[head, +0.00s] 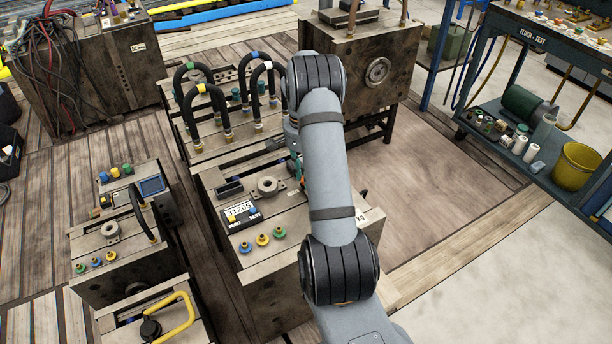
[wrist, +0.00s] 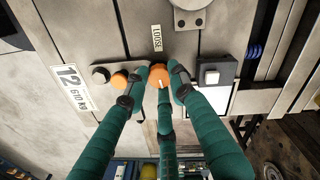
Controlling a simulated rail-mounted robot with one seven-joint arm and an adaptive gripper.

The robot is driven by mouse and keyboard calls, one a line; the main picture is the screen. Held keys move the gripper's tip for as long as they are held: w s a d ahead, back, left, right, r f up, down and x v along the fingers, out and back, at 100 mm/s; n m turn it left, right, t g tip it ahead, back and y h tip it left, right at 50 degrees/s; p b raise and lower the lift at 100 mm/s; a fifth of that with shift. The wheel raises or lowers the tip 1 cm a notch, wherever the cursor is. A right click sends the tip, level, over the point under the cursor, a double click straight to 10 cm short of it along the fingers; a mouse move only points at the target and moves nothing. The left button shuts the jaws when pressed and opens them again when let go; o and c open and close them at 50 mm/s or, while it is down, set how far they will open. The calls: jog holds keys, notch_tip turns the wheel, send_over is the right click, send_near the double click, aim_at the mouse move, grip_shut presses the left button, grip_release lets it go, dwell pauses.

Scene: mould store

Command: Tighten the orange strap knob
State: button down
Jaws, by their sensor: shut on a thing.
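The orange strap knob (wrist: 158,74) is in the middle of the wrist view, with a pale mark on its face. A tag reading LOOSE (wrist: 156,38) lies just above it. The green fingers of my gripper (wrist: 160,84) are closed around the knob, one at each side and one from below, and cover parts of its rim. A smaller orange piece (wrist: 119,79) shows left of the left finger, beside a grey round bolt (wrist: 100,76). In the head view my arm hides the knob; only a sliver of green finger (head: 296,164) shows.
A white plate reading 12, 610 kg (wrist: 72,86) lies at left in the wrist view. A block with a pale square button (wrist: 211,77) stands close to the right finger. In the head view, arched hoses (head: 204,92) rise behind the mould (head: 262,257).

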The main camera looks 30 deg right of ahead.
jog(key=shift+w+m, duration=0.1)
jog(key=shift+m, duration=1)
jog(key=c, duration=1.5)
grip_release()
jog(key=shift+o, duration=0.2)
jog(key=shift+r, duration=0.1)
notch_tip(320, 180, up, 12)
jog(key=shift+w+a, duration=0.15)
jog(key=shift+w, duration=0.1)
